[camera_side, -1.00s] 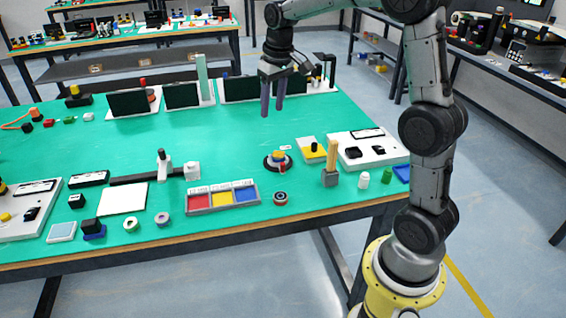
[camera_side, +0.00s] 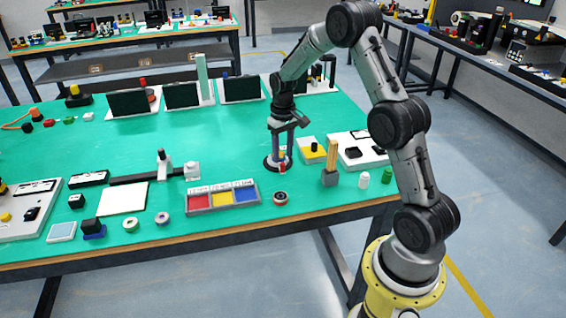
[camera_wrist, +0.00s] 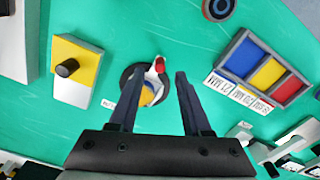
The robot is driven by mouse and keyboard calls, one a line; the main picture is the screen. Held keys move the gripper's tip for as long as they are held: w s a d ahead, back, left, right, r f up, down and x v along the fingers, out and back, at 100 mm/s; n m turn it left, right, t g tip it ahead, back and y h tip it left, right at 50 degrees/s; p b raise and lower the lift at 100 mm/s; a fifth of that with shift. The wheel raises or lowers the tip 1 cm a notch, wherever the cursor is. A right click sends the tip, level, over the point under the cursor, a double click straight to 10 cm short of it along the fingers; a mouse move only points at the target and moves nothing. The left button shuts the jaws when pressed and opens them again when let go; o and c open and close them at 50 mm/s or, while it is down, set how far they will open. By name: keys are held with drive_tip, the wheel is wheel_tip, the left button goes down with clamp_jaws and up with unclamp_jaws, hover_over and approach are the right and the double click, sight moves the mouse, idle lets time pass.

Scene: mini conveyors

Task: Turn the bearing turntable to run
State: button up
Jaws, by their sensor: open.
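The bearing turntable is a round dark base (camera_wrist: 128,82) with a white and yellow top and a red part (camera_wrist: 159,65) at one edge. In the side view the turntable (camera_side: 269,163) stands on the green table, partly hidden by my gripper. My gripper (camera_side: 280,152) points down right over it, fingers apart. In the wrist view my gripper (camera_wrist: 163,75) has its two dark fingers open, reaching to either side of the turntable's top. No contact can be made out. A small label by the turntable is partly hidden by a finger.
A yellow and white block with a black knob (camera_wrist: 67,68) stands close by. A tray with red, yellow and blue compartments (camera_side: 222,207) lies at the left front. A grey block with wooden sticks (camera_side: 331,178) stands to the right. A ring (camera_side: 280,197) lies in front.

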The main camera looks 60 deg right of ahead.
sight(283, 164)
drive_tip(key=shift+f, duration=2.15)
clamp_jaws()
drive_tip(key=shift+r, duration=0.1)
